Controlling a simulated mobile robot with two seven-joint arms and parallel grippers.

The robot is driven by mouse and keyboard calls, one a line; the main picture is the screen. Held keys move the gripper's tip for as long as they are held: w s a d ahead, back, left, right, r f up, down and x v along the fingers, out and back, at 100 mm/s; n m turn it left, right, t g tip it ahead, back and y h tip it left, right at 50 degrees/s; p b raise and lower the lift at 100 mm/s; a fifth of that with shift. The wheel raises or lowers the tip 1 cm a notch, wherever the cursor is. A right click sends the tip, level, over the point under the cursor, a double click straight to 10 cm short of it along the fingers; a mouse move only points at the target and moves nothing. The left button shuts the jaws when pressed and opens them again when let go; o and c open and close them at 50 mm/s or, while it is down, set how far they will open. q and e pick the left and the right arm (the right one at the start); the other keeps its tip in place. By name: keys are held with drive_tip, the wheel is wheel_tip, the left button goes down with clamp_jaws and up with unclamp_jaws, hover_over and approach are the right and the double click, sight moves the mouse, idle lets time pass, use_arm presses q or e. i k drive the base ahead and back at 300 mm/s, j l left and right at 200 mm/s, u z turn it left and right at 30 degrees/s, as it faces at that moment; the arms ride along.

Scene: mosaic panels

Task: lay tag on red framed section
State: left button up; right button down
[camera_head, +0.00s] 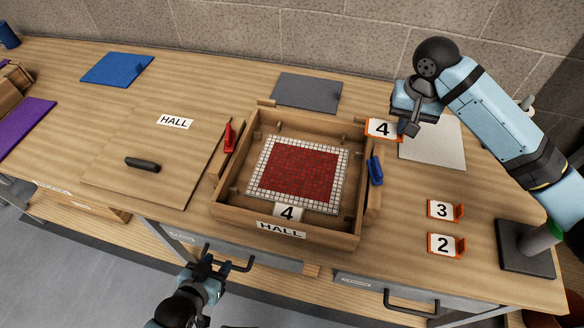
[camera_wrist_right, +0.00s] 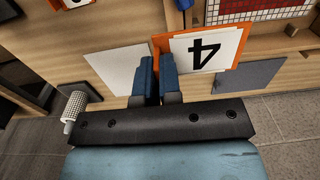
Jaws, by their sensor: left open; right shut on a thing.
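The red framed section (camera_head: 299,172) is a red mosaic with a white tile border, lying inside a wooden frame (camera_head: 219,198) labelled "4" and "HALL". My right gripper (camera_head: 408,126) is shut on an orange-edged tag with a 4 (camera_head: 381,129), held above the table to the upper right of the frame. In the right wrist view the tag (camera_wrist_right: 205,50) sticks out to the right from the blue fingers (camera_wrist_right: 157,78). My left gripper (camera_head: 216,268) is open and empty in front of the table's front edge, below the frame.
A red clamp (camera_head: 228,137) and a blue clamp (camera_head: 375,171) sit at the frame's sides.

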sight(297, 184)
drive_tip(key=j+z, duration=0.2)
drive_tip(key=j, duration=0.5)
drive_tip(key=j+z, duration=0.2)
drive_tip(key=j, duration=0.45)
drive_tip(key=k, duration=0.05)
